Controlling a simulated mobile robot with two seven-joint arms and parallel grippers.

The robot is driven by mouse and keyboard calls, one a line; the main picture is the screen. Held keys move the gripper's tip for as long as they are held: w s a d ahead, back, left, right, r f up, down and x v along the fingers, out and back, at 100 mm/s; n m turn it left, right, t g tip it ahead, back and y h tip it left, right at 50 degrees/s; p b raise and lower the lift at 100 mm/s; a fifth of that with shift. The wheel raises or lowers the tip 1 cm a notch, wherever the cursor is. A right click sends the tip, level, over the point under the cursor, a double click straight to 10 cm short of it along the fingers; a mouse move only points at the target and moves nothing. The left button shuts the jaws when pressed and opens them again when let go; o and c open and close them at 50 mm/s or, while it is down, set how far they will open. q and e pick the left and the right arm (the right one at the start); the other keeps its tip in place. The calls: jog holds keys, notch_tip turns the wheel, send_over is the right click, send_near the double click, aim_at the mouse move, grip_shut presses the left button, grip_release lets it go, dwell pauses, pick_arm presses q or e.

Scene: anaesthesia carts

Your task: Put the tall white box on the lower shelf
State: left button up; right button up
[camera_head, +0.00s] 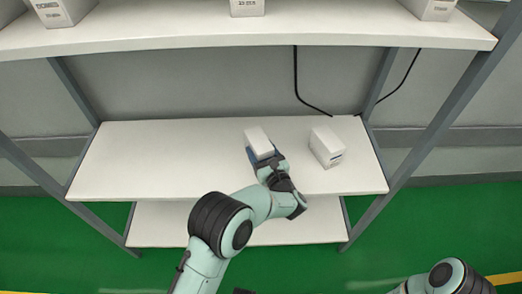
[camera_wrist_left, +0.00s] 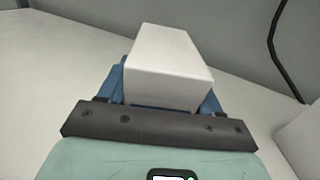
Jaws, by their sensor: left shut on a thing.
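My left gripper (camera_head: 262,156) reaches over the middle shelf (camera_head: 150,155) and is shut on a tall white box (camera_head: 258,139). In the left wrist view the white box (camera_wrist_left: 168,65) stands between the blue finger pads of my left gripper (camera_wrist_left: 165,90). The shelf surface lies under and behind the box; I cannot tell whether the box touches it. A bottom shelf (camera_head: 160,225) shows below, partly hidden by my left arm. My right gripper is out of view; only part of my right arm shows at the lower right.
Another white box (camera_head: 326,147) stands on the middle shelf, right of my left gripper. The top shelf (camera_head: 180,35) carries several white boxes. A black cable (camera_head: 296,80) hangs behind. Grey posts (camera_head: 440,115) frame the rack. The left part of the middle shelf is clear.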

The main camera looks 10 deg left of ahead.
pick_arm(q)
jog(key=o, duration=1.2)
jog(key=shift+d+r, duration=0.1)
jog(key=shift+r, duration=0.05)
jog(key=p+v, duration=0.1)
jog(key=v, duration=0.4)
jog(key=shift+s, duration=0.1)
jog(key=v, duration=0.6)
jog(key=shift+s+d+p, duration=0.2)
jog(key=shift+s+p, duration=0.15)
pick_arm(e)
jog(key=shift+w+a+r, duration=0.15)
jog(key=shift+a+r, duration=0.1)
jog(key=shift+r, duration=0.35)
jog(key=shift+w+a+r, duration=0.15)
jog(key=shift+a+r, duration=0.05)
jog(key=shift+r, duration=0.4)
